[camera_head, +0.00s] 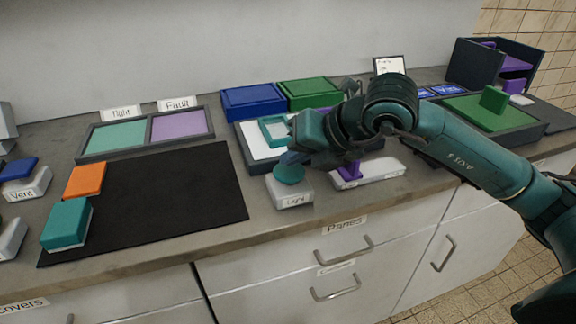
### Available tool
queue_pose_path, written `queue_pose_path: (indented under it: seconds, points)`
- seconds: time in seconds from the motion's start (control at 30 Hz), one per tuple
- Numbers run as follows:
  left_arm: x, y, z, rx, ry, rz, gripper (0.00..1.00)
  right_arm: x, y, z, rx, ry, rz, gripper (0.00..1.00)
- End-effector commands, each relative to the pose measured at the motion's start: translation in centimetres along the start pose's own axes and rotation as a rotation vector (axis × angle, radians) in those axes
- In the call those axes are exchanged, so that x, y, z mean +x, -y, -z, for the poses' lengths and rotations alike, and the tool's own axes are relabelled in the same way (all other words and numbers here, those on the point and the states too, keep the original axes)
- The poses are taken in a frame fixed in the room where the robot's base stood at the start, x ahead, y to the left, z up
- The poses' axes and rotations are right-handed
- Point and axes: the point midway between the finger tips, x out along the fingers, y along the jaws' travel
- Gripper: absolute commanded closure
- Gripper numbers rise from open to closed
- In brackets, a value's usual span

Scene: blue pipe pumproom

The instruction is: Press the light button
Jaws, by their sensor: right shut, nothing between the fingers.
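The light button is a round teal cap (289,175) on a small grey base (291,189), near the counter's front edge in the head view. The label on the base seems to read "Light". My right gripper (290,158) comes in from the right and is shut and empty. Its fingertips are right at the far upper edge of the teal cap. I cannot tell whether they touch it or hover just over it. My left gripper is not in view.
A black mat (165,200) with orange (86,180) and teal (67,223) blocks lies left of the button. A grey base with a purple part (350,171) stands close on the right. Behind are a two-part tray (181,124), blue (253,101) and green (309,93) boxes.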

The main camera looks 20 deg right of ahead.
Motion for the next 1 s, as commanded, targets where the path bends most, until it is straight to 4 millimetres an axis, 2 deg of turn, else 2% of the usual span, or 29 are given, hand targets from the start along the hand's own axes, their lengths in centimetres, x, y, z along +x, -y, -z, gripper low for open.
queue_pose_path:
  seconds: [0.27,0.8,1.0]
  points:
    - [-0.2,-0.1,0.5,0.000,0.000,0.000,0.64,-0.5,-0.4,-0.4,0.000,0.002,-0.001,1.00]
    - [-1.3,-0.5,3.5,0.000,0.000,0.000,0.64,-4.2,-3.0,-3.0,0.000,0.002,-0.001,1.00]
    - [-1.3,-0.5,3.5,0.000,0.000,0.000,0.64,-4.2,-3.0,-3.1,0.000,0.001,0.000,1.00]
